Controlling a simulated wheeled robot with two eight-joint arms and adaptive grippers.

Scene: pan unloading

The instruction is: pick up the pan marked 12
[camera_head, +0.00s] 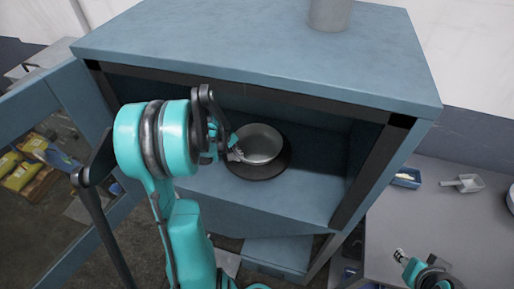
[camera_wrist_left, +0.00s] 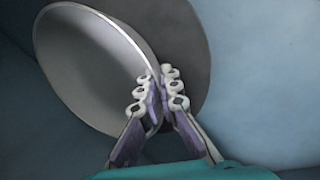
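A grey metal pan (camera_head: 260,143) is inside the open blue cabinet, over a dark round plate (camera_head: 262,172). I cannot read any number on it. My left gripper (camera_head: 234,152) is at the pan's left rim. In the left wrist view the fingers of the left gripper (camera_wrist_left: 160,95) are close together with the rim of the pan (camera_wrist_left: 85,65) between them, one finger on the inner side and one on the outer side. Whether the pan rests on the plate or hangs just above it, I cannot tell. My right gripper (camera_head: 400,256) is low at the right, small and away from the pan.
The blue cabinet (camera_head: 250,50) frames the pan with its top, sides and floor; its door (camera_head: 45,100) stands open at the left. A grey cylinder (camera_head: 328,15) stands on top. A grey table (camera_head: 440,215) at the right holds a blue tray (camera_head: 406,181) and a scoop (camera_head: 465,184).

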